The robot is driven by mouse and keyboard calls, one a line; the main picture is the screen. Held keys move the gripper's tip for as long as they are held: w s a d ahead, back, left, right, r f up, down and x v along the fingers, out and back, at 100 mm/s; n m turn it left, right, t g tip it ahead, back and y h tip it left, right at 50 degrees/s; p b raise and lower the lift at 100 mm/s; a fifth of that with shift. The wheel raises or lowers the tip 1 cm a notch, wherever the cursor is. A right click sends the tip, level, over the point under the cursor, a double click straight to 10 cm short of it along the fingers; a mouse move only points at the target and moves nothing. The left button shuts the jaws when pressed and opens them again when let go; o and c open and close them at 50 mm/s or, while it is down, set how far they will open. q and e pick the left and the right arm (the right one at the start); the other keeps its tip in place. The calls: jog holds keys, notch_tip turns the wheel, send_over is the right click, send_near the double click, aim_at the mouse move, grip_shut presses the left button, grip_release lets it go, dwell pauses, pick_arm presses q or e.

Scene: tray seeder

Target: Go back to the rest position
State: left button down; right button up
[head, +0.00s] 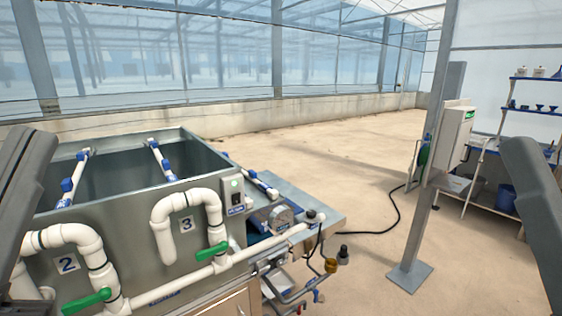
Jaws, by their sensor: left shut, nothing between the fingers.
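My left arm comes in at the left edge as a dark grey link. A small dark part of my left gripper (27,307) shows at the bottom left corner, in front of the metal tank's white pipes; it is shut and empty. Most of it is cut off by the frame. My right arm shows as a dark grey link along the right edge. Its gripper is out of the picture. No object is seen in either hand.
A metal tank (120,215) with numbered white pipes (188,205) and green valve handles (212,252) fills the lower left. A grey post (428,200) with a control box (456,135) stands at right, before blue shelves (537,109). The sandy floor (330,160) between is mostly clear, with a black cable (385,225).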

pick_arm(q)
notch_tip(320, 180, up, 38)
jog(key=s+n+p, duration=0.1)
jog(key=n+p, duration=0.7)
jog(key=p, duration=3)
jog(key=shift+a+f, duration=0.25)
jog(key=shift+a, duration=0.05)
jog(key=shift+s, duration=0.1)
